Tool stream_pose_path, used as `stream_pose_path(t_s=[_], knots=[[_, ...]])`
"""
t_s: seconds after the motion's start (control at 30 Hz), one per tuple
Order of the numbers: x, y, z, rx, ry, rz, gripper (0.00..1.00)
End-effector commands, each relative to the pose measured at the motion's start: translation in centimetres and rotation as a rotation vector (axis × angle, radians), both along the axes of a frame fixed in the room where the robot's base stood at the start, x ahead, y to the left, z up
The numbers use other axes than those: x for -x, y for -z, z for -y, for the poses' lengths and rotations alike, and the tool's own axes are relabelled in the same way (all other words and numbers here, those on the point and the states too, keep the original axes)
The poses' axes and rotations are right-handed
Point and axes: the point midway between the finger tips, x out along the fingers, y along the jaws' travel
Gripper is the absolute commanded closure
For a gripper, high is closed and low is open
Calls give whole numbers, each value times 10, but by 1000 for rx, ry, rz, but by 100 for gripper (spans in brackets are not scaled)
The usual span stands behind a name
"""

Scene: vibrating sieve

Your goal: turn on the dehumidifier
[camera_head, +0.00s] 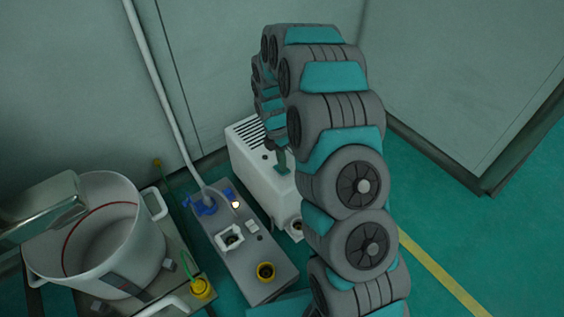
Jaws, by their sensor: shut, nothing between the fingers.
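The dehumidifier appears to be the white box (254,176) with dark vent slats on its top, standing on the floor against the wall. My arm arches over from the right and hides its right part. My gripper (283,167) is small in the picture, pointing down at the top of the white box, right of the slats. It looks shut and empty. I cannot tell whether its tip touches the box. No power button can be made out on the visible part of the box.
A large white pot (137,250) is at the left. Green floor (430,195) is clear at the right.

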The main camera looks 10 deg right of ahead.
Motion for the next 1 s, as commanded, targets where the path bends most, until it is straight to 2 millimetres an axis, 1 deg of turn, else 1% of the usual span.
stream_pose_path(t_s=[0.17, 0.33, 0.57, 1.0], knots=[[1, 3, 1, -8, 1, 19, 100], [6, 10, 4, -38, 2, 91, 100], [4, 10, 4, -34, 1, 85, 100], [-11, 9, -3, -34, 0, 91, 100]])
